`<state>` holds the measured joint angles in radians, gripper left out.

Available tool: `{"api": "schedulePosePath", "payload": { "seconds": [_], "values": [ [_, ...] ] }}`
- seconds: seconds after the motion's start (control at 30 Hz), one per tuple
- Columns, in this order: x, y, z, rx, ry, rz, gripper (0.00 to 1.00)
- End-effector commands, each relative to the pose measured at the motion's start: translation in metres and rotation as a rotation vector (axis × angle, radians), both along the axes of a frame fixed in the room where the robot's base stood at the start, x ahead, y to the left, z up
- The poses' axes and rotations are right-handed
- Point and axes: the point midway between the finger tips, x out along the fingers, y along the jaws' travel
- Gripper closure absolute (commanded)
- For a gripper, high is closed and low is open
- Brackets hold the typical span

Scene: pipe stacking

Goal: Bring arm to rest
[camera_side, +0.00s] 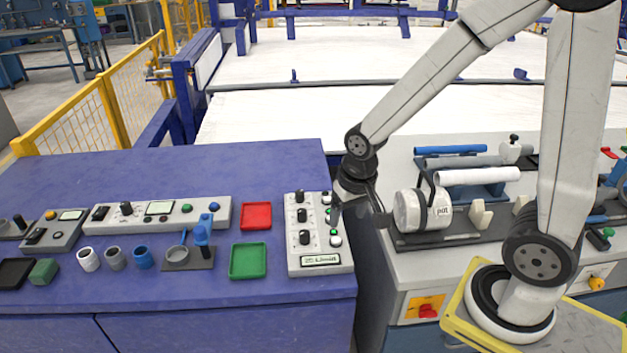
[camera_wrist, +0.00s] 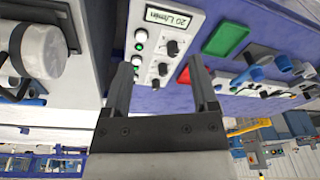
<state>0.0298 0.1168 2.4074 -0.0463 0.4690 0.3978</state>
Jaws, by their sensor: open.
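My gripper (camera_side: 358,212) hangs at the gap between the blue table and the grey bench, beside the right edge of the control panel (camera_side: 302,215). In the wrist view my gripper (camera_wrist: 160,68) has its two fingers spread with nothing between them. The same panel (camera_wrist: 178,18) with knobs and green buttons shows beyond the fingers, apart from them as far as I can tell. My arm is bent, with the forearm reaching down to the left from a high elbow. Part of the gripper is hidden by its own wrist in the side view.
A white cylindrical unit (camera_side: 407,211) with a black handle stands close right of my gripper. White pipe (camera_side: 478,175) and blue pipe (camera_side: 450,150) lie behind it. Red (camera_side: 256,216) and green (camera_side: 248,261) trays and several small cups sit on the blue table (camera_side: 180,172).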

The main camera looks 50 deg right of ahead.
Motion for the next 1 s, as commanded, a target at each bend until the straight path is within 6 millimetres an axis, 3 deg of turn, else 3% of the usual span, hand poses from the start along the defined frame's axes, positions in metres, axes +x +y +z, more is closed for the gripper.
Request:
{"api": "schedulePosePath", "payload": {
  "seconds": [0.2,0.4,1.0],
  "values": [
    [-0.022,0.010,0.001,-0.028,-0.053,0.258,0.24],
    [-0.031,0.013,0.001,-0.047,-0.075,0.372,0.24],
    [-0.032,0.013,0.000,-0.048,-0.077,0.384,0.24]
  ]
}}
